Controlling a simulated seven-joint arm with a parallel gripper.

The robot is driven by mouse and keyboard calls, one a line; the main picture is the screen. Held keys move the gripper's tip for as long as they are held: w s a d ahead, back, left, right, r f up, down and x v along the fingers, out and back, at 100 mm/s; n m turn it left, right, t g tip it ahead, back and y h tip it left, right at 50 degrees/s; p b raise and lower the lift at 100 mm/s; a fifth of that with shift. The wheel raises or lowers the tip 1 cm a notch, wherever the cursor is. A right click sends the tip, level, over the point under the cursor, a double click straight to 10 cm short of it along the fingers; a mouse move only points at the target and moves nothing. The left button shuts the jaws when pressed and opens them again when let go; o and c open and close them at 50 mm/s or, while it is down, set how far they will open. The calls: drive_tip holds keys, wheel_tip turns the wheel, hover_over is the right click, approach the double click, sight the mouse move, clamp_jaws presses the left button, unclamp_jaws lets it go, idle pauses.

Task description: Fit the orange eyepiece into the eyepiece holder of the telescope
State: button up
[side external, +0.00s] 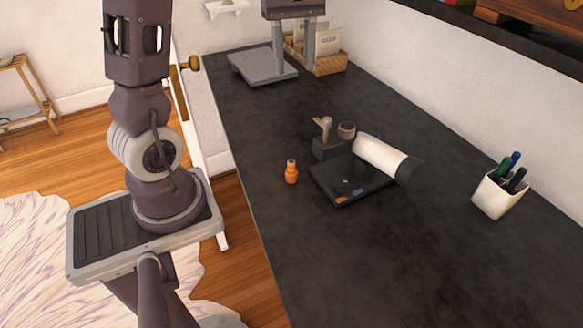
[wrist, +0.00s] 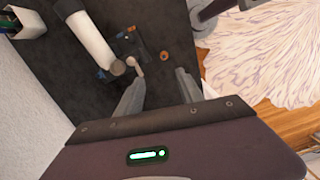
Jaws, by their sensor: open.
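The small orange eyepiece (side external: 291,173) stands upright on the dark counter, left of the telescope. In the wrist view the eyepiece (wrist: 164,56) shows from above, ahead of the fingers. The white telescope (side external: 380,155) lies tilted on a dark mount, its black end toward the right. The tube (wrist: 92,40) also shows in the wrist view. My gripper (side external: 293,65) is open and empty at the far end of the counter, well away from the eyepiece.
A black tray (side external: 332,193) lies beside the telescope. A white pen cup (side external: 490,198) stands at the right near the wall. A grey flat stand (side external: 258,68) and a wooden box (side external: 329,65) are at the back. The counter's front half is clear.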

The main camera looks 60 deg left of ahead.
sight(291, 161)
drive_tip(key=f, duration=1.8)
drive_tip(key=s+f, duration=0.1)
drive_tip(key=f, duration=0.8)
drive_tip(key=shift+d+f, duration=0.3)
drive_tip(key=shift+f, duration=0.1)
clamp_jaws()
